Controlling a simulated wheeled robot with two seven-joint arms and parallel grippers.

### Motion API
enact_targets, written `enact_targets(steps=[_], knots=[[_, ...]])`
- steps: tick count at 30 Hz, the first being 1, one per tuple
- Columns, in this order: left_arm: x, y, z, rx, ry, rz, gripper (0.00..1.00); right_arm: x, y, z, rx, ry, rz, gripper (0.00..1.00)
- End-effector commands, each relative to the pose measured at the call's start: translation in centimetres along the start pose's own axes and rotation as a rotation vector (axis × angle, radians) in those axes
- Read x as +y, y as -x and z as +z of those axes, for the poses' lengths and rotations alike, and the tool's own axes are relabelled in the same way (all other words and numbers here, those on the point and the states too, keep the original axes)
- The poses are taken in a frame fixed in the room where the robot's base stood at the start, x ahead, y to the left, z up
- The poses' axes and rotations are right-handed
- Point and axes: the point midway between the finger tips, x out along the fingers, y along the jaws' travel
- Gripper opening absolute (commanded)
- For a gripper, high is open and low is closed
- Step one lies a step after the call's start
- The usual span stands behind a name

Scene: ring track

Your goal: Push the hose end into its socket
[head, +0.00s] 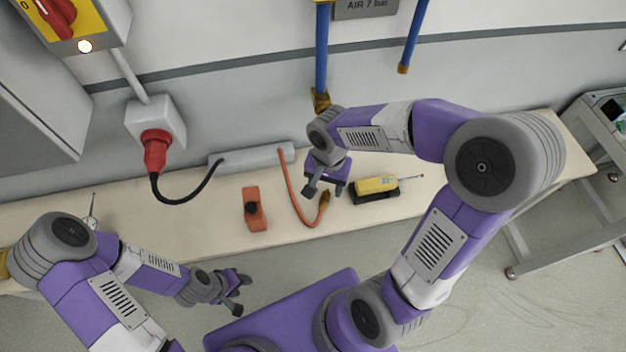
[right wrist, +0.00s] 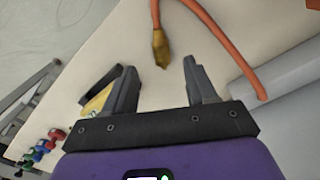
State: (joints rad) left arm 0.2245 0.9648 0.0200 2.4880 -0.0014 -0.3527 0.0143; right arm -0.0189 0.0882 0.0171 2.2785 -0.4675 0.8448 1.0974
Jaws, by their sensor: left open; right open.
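The orange hose (head: 292,190) runs from a grey housing and lies on the bench. Its brass-coloured end (head: 324,200) lies by my right gripper (head: 326,192). In the right wrist view the hose end (right wrist: 161,50) is just beyond and between the fingertips of the open right gripper (right wrist: 160,74), which hold nothing. A brass fitting (head: 321,100) is at the bottom of a blue pipe on the wall, under the "AIR 7 bar" sign; it appears to be the socket. My right arm passes close below it. My left gripper (head: 240,292) is open and empty in front of the bench.
The bench (head: 220,228) carries the grey housing (head: 250,157), an orange block-like item (head: 255,210) and a yellow tool (head: 376,185) right of my right gripper. A red plug (head: 156,150) with black cable is in a wall box. A second blue pipe (head: 414,38) hangs at the right.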

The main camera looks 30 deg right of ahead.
Motion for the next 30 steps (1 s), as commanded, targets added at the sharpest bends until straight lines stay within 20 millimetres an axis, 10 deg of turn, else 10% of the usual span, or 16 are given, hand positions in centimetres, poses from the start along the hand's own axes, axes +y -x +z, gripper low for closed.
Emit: enact_targets(steps=[27,30], knots=[[-1.1,-2.9,0.0,-0.003,0.0,0.0,0.43,-0.2,-7.2,-0.2,0.006,-0.011,0.005,0.56],[-1.1,-2.9,0.0,-0.003,0.0,0.0,0.43,-0.2,-7.2,-0.3,0.006,-0.011,0.005,0.43]])
